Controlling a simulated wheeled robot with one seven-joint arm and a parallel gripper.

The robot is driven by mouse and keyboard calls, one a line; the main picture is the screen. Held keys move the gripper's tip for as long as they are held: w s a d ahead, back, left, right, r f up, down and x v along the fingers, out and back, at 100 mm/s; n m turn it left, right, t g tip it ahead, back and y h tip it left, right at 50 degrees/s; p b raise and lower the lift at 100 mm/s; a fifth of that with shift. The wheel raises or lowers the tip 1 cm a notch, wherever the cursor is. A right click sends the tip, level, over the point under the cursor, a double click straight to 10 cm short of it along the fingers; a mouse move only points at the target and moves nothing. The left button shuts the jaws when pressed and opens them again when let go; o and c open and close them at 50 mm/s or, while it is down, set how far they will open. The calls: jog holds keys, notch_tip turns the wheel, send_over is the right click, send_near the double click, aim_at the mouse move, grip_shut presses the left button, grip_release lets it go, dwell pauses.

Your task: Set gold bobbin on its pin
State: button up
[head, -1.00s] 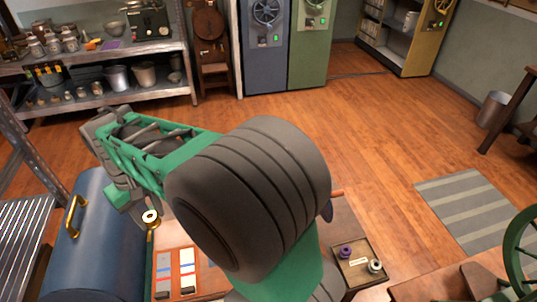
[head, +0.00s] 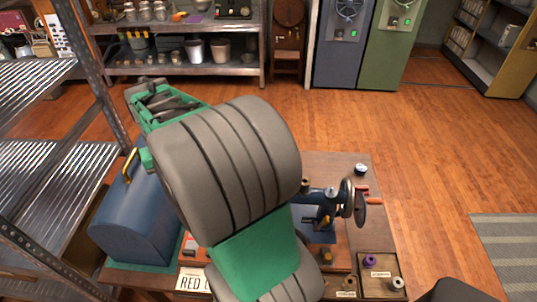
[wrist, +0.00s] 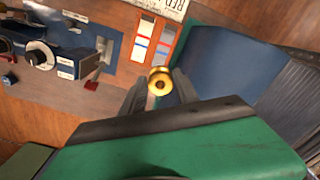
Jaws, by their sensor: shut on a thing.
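My gripper (wrist: 160,90) is shut on the gold bobbin (wrist: 160,80), which sits between the fingertips in the wrist view. It is held above the table; its height is hard to tell. My arm hides the gripper and bobbin in the head view. A dark sewing machine (head: 322,200) with a hand wheel stands on the table in the head view and also shows at the left of the wrist view (wrist: 40,55). A tray (head: 375,294) at the table's front right holds a purple bobbin (head: 370,261) and a pale one (head: 397,283). I cannot make out the gold bobbin's pin.
A blue case (head: 135,220) with a brass handle stands on the table's left. Metal shelving (head: 90,95) rises at the far left. A small bobbin-like object (head: 361,169) sits on the table's far right.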

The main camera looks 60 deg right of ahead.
jog(key=s+d+r+m+p, duration=0.1)
jog(key=s+d+m, duration=0.3)
jog(key=s+d, duration=0.45)
jog(key=s+d+m+p, duration=0.2)
jog(key=s+d+m, duration=0.3)
jog(key=d, duration=0.6)
jog(key=s+d+m, duration=0.2)
jog(key=s, duration=0.4)
jog(key=s+d+m+p, duration=0.1)
jog(key=s+d+m, duration=0.2)
jog(key=s, duration=0.4)
jog(key=s+d+m, duration=0.2)
jog(key=s+d, duration=0.1)
jog(key=s, duration=0.3)
jog(key=shift+s+m, duration=0.2)
jog(key=shift+m, duration=0.2)
notch_tip(320, 180, down, 4)
jog(key=shift+r+b, duration=0.1)
jog(key=shift+b, duration=1.15)
jog(key=shift+a+f, duration=0.2)
jog(key=shift+f, duration=0.35)
jog(key=shift+f+b, duration=0.65)
